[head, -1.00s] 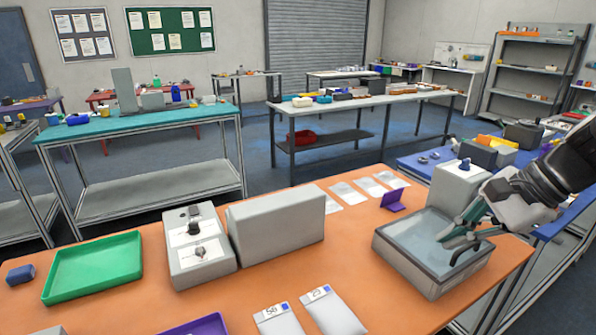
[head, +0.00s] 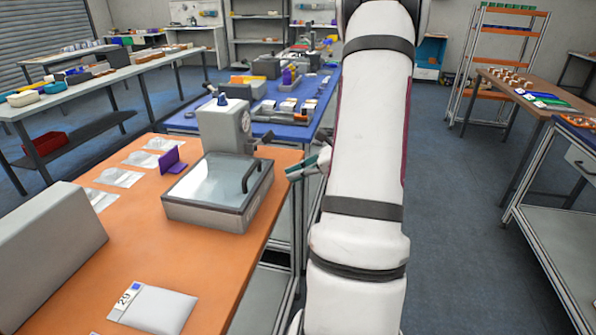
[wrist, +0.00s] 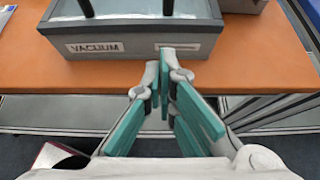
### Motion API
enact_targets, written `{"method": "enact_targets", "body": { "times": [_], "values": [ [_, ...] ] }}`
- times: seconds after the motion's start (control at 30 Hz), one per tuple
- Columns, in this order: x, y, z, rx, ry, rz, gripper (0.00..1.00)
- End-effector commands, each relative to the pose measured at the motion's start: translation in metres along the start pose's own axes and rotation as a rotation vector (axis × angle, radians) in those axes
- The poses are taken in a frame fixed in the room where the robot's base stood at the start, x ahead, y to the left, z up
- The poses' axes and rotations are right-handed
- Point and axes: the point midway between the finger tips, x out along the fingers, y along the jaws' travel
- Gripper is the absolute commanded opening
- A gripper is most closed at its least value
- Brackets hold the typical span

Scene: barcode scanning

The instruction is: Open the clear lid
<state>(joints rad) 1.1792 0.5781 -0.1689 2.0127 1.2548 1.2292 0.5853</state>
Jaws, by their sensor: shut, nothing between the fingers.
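The grey vacuum box (head: 203,216) sits on the orange table near its right edge. Its clear lid (head: 215,182) lies flat and closed on top, with a dark handle (head: 257,176) on the right side. In the wrist view the box's wall (wrist: 140,46) carries a VACUUM label, and the two dark handle posts show at the top edge. My gripper (head: 291,173) is just right of the box, past the table edge, apart from the handle. In the wrist view my teal-padded gripper (wrist: 167,56) is shut and empty, its tips pointing at the box.
A grey block-shaped unit (head: 222,127) stands behind the box, with a purple holder (head: 173,161) to its left. A large grey housing (head: 45,255) and a pouch marked 29 (head: 155,308) are on the orange table (head: 225,275). Floor is open at right.

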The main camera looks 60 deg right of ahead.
Motion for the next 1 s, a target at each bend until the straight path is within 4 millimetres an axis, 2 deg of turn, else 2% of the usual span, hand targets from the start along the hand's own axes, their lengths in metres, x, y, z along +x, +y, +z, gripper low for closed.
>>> {"method": "enact_targets", "body": {
  "times": [0.03, 0.3, 0.43, 0.6, 1.0],
  "values": [
    [0.012, 0.001, 0.000, 0.000, 0.000, 0.005, 0.00],
    [0.064, 0.002, 0.000, 0.000, 0.001, 0.006, 0.00],
    [0.055, 0.001, 0.021, -0.005, 0.000, 0.001, 0.00],
    [0.051, 0.002, 0.035, -0.003, 0.000, 0.003, 0.00],
    [0.050, 0.001, 0.039, -0.002, 0.000, 0.003, 0.00]
  ]
}}
